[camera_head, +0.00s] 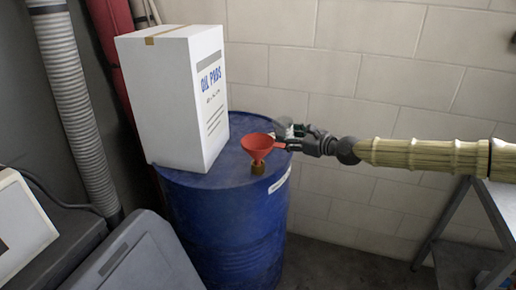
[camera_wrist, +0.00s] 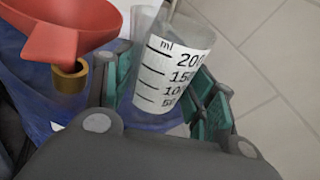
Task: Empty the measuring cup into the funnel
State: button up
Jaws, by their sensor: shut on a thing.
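The funnel (camera_head: 257,147) is red and stands in a brass-coloured collar (camera_head: 258,168) on top of the blue drum (camera_head: 226,222). In the wrist view the funnel (camera_wrist: 60,28) is at the upper left, its spout in the collar (camera_wrist: 70,77). My gripper (camera_head: 288,135) reaches in from the right, beside the funnel. In the wrist view its green-padded fingers are shut on the measuring cup (camera_wrist: 172,75), a pale cup with black ml marks. The cup is right of the funnel and apart from it. Its contents are not clear. In the head view the gripper mostly hides the cup.
A tall white oil pads box (camera_head: 170,100) stands on the drum, left of the funnel. A block wall (camera_head: 385,60) is close behind. A grey ribbed hose (camera_head: 68,90) and a grey case (camera_head: 135,255) are at the left. A metal stand (camera_head: 440,225) is at the right.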

jog(key=shift+d+f+b, duration=0.15)
jog(key=shift+f+b, duration=0.8)
jog(key=shift+b, duration=0.3)
jog(key=shift+w+f+m+b, duration=0.15)
jog(key=shift+m+b, duration=0.25)
jog(key=shift+b, duration=0.3)
jog(key=b, duration=0.1)
jog(key=m+b, duration=0.1)
jog(key=b, duration=0.1)
jog(key=shift+w+d+f+y+b, duration=0.15)
jog(key=shift+d+y+b, duration=0.15)
jog(key=shift+b, duration=0.45)
dwell(1.6)
